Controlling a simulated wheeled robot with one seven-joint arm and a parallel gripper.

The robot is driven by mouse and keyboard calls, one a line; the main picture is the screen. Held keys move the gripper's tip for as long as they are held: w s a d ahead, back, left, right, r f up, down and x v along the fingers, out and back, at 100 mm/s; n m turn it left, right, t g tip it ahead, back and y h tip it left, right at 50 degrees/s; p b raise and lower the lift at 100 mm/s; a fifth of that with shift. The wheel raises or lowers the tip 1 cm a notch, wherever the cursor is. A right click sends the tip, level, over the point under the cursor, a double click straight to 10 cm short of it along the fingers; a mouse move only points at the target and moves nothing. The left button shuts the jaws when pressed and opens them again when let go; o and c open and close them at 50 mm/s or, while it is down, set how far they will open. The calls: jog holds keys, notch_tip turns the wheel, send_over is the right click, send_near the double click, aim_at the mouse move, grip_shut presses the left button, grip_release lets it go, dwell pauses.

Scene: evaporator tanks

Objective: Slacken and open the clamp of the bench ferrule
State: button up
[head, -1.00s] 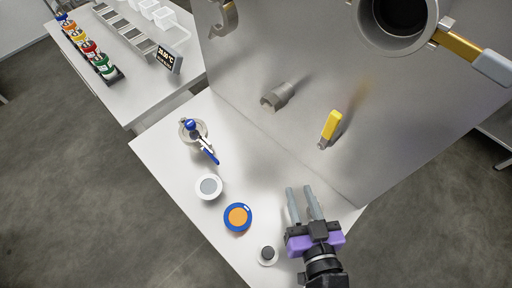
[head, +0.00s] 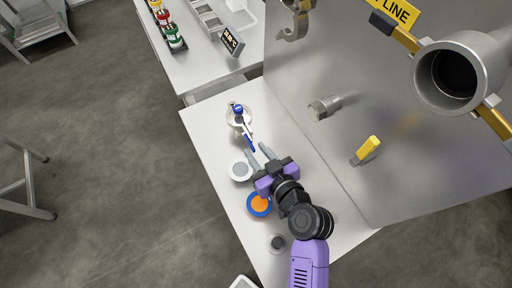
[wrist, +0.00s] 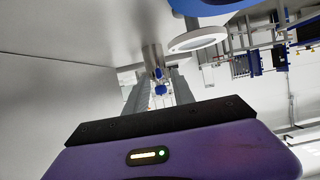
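The bench ferrule (head: 233,124) stands on the white bench, a round metal piece with a clamp around it. The clamp has a blue knob (head: 239,110) on top and a blue-ended handle (head: 249,143) reaching toward the lower right. My gripper (head: 258,153) is open and empty, its two grey fingers pointing at the ferrule from the near side. The fingertips are close to the handle's blue end; I cannot tell if they touch it. In the wrist view, the ferrule's blue parts (wrist: 160,88) show between and beyond the fingers (wrist: 158,92).
A white ring with a grey centre (head: 240,169), a blue-rimmed orange disc (head: 260,204) and a small grey-capped piece (head: 277,242) lie near or under my arm. The steel tank wall (head: 320,140) rises at the right, with a yellow-handled lever (head: 368,148) and a pipe stub (head: 323,107).

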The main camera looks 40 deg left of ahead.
jog(key=shift+w+a+f, duration=0.2)
jog(key=shift+a+f, duration=0.05)
jog(key=shift+a, duration=0.15)
grip_shut()
